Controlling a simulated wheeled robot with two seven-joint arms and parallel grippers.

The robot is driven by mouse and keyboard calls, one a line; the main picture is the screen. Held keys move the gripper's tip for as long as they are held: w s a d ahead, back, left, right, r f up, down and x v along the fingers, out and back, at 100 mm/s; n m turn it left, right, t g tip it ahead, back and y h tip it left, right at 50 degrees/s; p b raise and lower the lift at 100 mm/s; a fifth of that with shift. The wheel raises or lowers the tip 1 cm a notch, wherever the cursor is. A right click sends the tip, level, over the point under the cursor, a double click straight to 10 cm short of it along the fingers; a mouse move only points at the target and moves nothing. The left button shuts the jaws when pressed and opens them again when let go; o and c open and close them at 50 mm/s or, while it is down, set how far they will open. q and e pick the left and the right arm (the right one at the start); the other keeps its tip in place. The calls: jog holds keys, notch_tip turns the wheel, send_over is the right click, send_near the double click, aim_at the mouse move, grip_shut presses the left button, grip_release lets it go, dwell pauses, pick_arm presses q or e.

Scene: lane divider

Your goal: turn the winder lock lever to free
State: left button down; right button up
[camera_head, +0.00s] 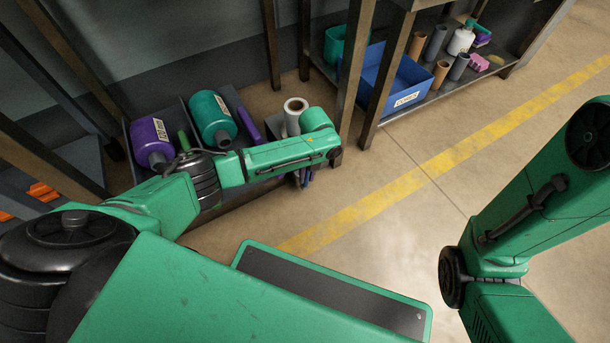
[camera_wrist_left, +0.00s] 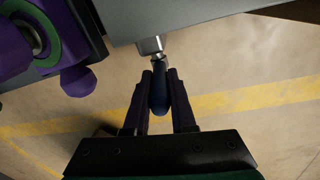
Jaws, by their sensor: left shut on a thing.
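The winder lock lever shows in the left wrist view as a dark blue rounded handle (camera_wrist_left: 159,97) on a short metal stem. The stem joins the underside of a grey panel (camera_wrist_left: 220,18). My left gripper (camera_wrist_left: 160,80) is shut on the handle, one dark finger on each side. In the head view my left gripper (camera_head: 305,179) is small and mostly hidden below my green forearm at the end of the low rack. The lever's setting cannot be read in either view. My right arm enters at the right, with its gripper out of frame.
A purple round part (camera_wrist_left: 78,80) is close left of my gripper. A blue bin (camera_head: 390,75) stands on the shelf behind. Floor with yellow line is clear.

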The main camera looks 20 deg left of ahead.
pick_arm(q)
jog(key=g+y+b, duration=0.1)
jog(key=b, duration=0.1)
jog(key=w+d+g+b, duration=0.1)
jog(key=b, duration=0.1)
jog(key=shift+w+f+y+b, duration=0.2)
jog(key=shift+y+b, duration=0.2)
jog(key=c, duration=0.8)
grip_release()
jog(key=shift+o, duration=0.2)
jog(key=shift+r, duration=0.1)
jog(key=p+v, duration=0.3)
jog(key=v, duration=0.4)
jog(key=shift+w, duration=0.15)
